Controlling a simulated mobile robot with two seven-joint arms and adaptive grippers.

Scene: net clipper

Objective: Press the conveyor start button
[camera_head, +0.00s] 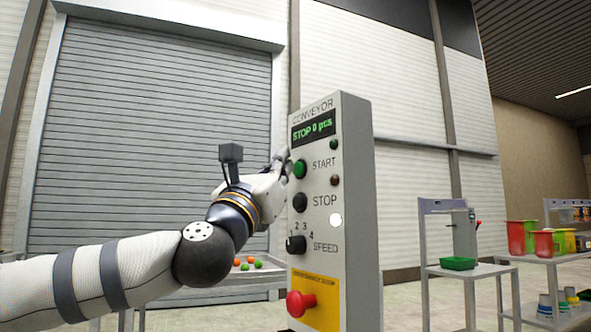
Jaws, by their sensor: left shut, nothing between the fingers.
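The conveyor control panel (358,215) stands upright in the middle of the view. Its display (313,127) reads "STOP 0 pcs". The green start button (300,169) sits beside the START label, above the black stop button (300,203), the speed knob (296,244) and a red emergency stop (299,303) on a yellow plate. My left gripper (281,158) is shut and empty, at the panel's left edge close to the start button. I cannot tell whether its fingertips touch the button or panel. My right gripper is not in view.
At right, a stand (470,270) holds a green tray (457,263), and a farther table holds red and green bins (520,236). A roller shutter (150,130) closes the back wall.

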